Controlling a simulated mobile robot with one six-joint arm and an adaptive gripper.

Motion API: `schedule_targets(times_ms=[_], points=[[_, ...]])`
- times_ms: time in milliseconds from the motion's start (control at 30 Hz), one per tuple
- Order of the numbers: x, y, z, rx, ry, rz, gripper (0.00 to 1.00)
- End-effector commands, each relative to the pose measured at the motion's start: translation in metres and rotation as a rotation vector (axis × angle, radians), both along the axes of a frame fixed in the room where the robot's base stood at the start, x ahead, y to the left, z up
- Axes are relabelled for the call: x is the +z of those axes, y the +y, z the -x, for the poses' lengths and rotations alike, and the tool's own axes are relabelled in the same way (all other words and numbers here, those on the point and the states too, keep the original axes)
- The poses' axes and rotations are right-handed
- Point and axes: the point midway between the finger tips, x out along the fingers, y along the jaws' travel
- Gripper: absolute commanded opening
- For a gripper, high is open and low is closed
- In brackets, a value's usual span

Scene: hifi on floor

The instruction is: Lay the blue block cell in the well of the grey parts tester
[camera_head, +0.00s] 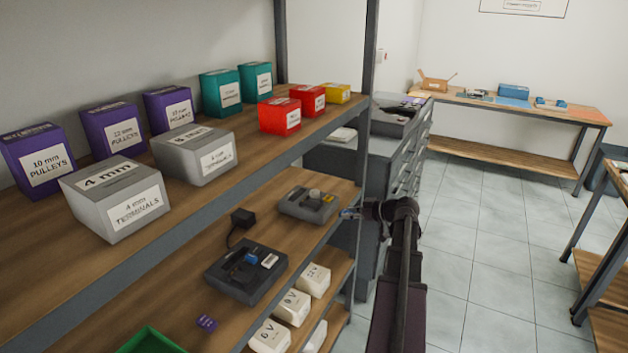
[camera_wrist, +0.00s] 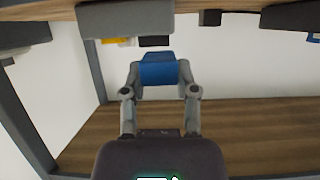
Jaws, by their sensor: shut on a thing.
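My gripper (camera_head: 354,212) is shut on the blue block cell (camera_wrist: 158,70), which sits between both fingertips in the wrist view. In the head view my gripper is at the right end of the middle shelf, and only a small bluish bit of the cell shows. A dark grey device with a round knob-like part (camera_head: 309,204) lies on that shelf just left of my gripper. A second dark device (camera_head: 246,274), with a blue part and a pale label on top, lies nearer. I cannot tell which is the grey parts tester, and its well is not clear.
A small black adapter (camera_head: 242,217) with a cable stands behind the nearer device. A purple piece (camera_head: 206,322) and a green tray (camera_head: 150,342) lie at the front. The upper shelf (camera_head: 240,148) with labelled boxes overhangs. A metal post (camera_head: 368,60) stands at the shelf's end.

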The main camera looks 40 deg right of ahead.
Motion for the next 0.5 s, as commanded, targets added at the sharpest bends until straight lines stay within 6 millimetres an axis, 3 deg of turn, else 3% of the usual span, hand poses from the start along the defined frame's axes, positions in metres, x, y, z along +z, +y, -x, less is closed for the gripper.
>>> schedule_targets(times_ms=[300, 500], points=[[0.047, 0.017, -0.076, 0.015, 0.0, 0.0, 0.0], [0.067, 0.032, -0.115, 0.021, -0.001, 0.001, 0.0]])
